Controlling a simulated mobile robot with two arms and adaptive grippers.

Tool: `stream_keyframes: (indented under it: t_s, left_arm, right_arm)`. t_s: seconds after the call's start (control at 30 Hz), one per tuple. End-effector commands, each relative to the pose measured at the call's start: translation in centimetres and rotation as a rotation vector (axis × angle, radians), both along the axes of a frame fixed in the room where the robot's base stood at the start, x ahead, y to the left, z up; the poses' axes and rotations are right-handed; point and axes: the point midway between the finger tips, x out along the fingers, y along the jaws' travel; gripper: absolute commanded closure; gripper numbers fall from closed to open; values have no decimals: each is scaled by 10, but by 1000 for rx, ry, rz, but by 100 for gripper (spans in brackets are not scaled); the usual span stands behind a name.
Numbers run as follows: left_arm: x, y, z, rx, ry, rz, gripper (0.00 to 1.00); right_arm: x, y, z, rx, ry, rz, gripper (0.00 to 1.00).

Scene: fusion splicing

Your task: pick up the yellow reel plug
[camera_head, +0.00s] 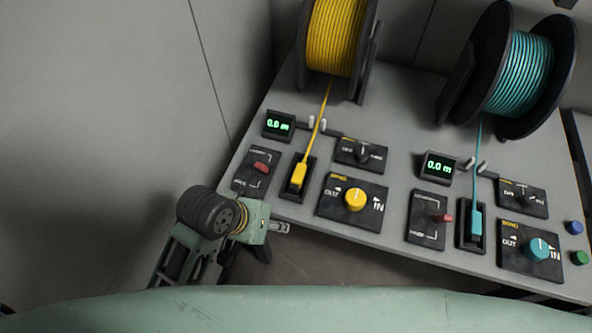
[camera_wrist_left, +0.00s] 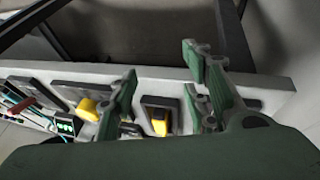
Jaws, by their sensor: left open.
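The yellow reel plug (camera_head: 298,176) sits in a black holder on the sloped grey panel, with its yellow cable running up to the yellow reel. In the left wrist view the plug (camera_wrist_left: 159,121) shows between and beyond my fingers. My left gripper (camera_head: 282,228) is at the panel's front edge, below the plug in the head view, apart from it. In the wrist view its fingers (camera_wrist_left: 160,88) are spread, with nothing between them in hand. My right gripper is not in view.
A yellow knob (camera_head: 355,198) is right of the plug and a red switch (camera_head: 261,167) is left. A yellow reel (camera_head: 336,38) stands behind. A cyan reel (camera_head: 519,75), cyan plug (camera_head: 476,222) and cyan knob (camera_head: 539,248) are farther right.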

Motion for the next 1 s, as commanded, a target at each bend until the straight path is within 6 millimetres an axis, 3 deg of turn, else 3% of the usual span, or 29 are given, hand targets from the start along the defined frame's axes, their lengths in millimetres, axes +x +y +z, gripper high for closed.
stream_keyframes:
  t_s: [0.1,0.3,0.53,0.67,1.0]
  left_arm:
    - [9,-25,19,-30,6,-53,56]
    - [23,-66,35,-54,45,-136,56]
    - [47,-98,48,16,129,-214,56]
    - [66,-98,55,109,182,-209,56]
    - [115,-60,78,326,258,-70,56]
  right_arm:
    - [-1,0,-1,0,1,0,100]
    - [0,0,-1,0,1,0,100]
    - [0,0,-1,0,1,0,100]
    - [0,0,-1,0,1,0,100]
    - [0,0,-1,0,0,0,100]
